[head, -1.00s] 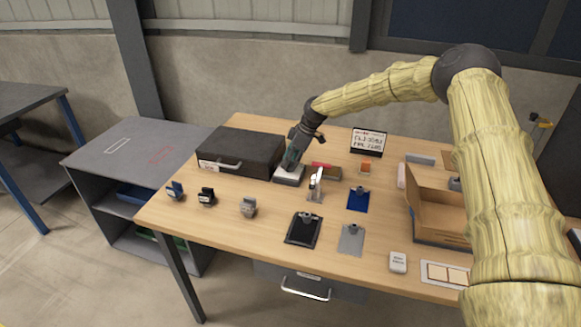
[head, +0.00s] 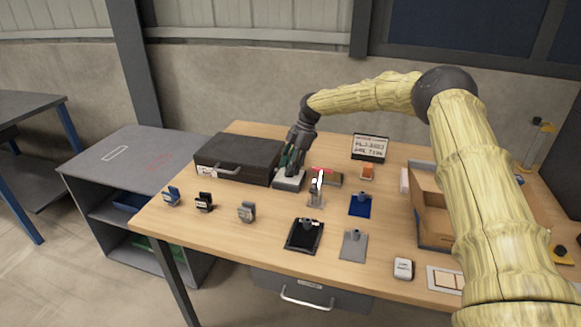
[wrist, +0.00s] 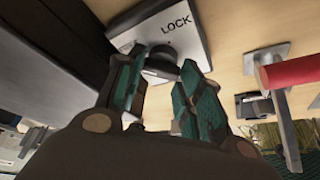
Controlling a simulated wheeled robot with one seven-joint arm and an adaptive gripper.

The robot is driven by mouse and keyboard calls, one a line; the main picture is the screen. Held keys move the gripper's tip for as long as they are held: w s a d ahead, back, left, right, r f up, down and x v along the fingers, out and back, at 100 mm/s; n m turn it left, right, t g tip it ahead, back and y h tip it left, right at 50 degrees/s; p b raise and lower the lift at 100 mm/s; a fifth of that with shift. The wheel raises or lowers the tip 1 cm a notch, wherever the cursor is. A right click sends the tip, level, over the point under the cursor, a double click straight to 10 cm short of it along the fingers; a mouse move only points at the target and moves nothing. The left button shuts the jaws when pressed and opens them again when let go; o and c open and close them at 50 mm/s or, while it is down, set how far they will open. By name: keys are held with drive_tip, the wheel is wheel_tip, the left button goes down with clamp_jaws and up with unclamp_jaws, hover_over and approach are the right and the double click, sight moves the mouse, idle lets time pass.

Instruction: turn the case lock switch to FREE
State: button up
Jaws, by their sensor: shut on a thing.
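The case lock switch is a light grey box (head: 287,183) right of the dark case (head: 238,152) on the table. In the wrist view the box (wrist: 200,38) has the word LOCK on its top and a dark knob (wrist: 163,58). My gripper (head: 290,168) points down over the box. In the wrist view my gripper (wrist: 162,62) has its teal-padded fingers on either side of the knob, shut on it. The fingers partly hide the knob and its near markings, so I cannot read which way it points.
A stand with a red bar (head: 320,170) is close right of the switch; the red part also shows in the wrist view (wrist: 290,72). Bare tabletop lies in front of the switch.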

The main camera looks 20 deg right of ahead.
drive_tip(key=shift+r, duration=0.1)
idle(0.3)
drive_tip(key=o, duration=1)
drive_tip(key=shift+d, duration=0.1)
drive_tip(key=v, duration=1.1)
drive_tip(key=shift+w+d+r, duration=0.2)
drive_tip(key=shift+r, duration=0.15)
